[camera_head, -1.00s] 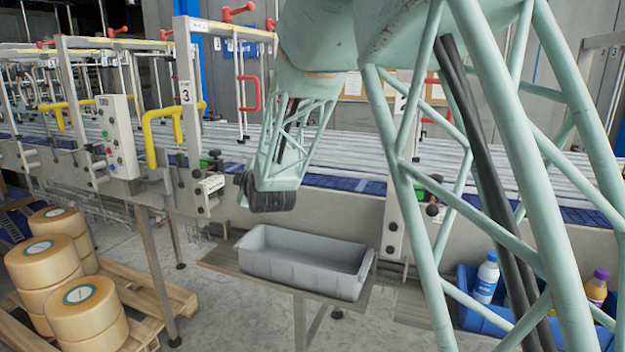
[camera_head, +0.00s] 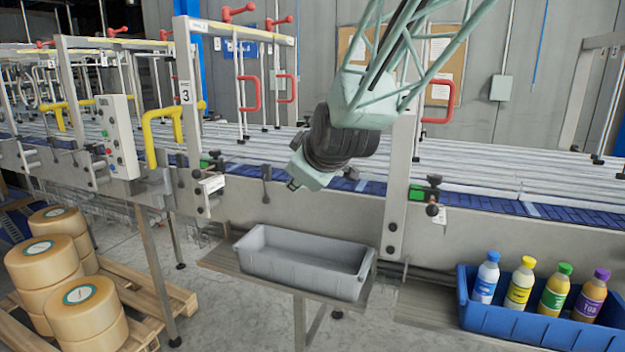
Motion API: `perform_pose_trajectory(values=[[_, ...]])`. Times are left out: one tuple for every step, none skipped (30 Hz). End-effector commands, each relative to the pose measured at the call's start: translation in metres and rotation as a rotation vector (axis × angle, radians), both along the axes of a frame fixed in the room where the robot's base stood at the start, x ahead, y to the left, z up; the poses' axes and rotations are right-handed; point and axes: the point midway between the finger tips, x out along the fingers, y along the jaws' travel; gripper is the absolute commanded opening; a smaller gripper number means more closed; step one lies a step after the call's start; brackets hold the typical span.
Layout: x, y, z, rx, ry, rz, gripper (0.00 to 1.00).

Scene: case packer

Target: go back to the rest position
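My arm (camera_head: 385,70) reaches in from the top of the view, over the conveyor. Its dark wrist joint (camera_head: 338,142) and pale green end piece hang above the near edge of the conveyor. My gripper (camera_head: 302,177) is at this end, small and turned away, and its fingers cannot be made out. No held object shows at it. The grey tray (camera_head: 262,262) below it looks empty.
A blue crate (camera_head: 520,326) at lower right holds several bottles with coloured caps. The conveyor (camera_head: 480,202) runs behind, with frame posts and red handles. Tape rolls (camera_head: 85,305) stand on a pallet at lower left. Open space lies between arm and tray.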

Motion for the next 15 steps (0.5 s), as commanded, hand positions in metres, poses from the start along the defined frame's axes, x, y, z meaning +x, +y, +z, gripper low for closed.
perform_pose_trajectory(values=[[-0.009,-0.009,0.004,0.011,0.016,-0.015,0.22],[-0.014,-0.014,0.004,0.019,0.027,-0.023,0.22],[-0.022,-0.02,0.005,0.027,0.043,-0.035,0.22],[-0.027,-0.024,0.005,0.034,0.055,-0.043,0.22],[-0.033,-0.029,0.006,0.04,0.066,-0.051,0.22],[-0.041,-0.035,0.007,0.049,0.081,-0.065,0.22],[-0.046,-0.039,0.008,0.056,0.092,-0.073,0.22],[-0.052,-0.044,0.008,0.063,0.102,-0.083,0.22],[-0.06,-0.05,0.009,0.071,0.118,-0.096,0.22],[-0.066,-0.054,0.009,0.077,0.13,-0.105,0.22],[-0.072,-0.058,0.009,0.085,0.141,-0.115,0.22],[-0.08,-0.064,0.01,0.093,0.156,-0.127,0.22],[-0.086,-0.068,0.01,0.1,0.167,-0.138,0.22],[-0.092,-0.073,0.01,0.106,0.178,-0.148,0.22],[-0.101,-0.079,0.01,0.115,0.192,-0.162,0.22]])
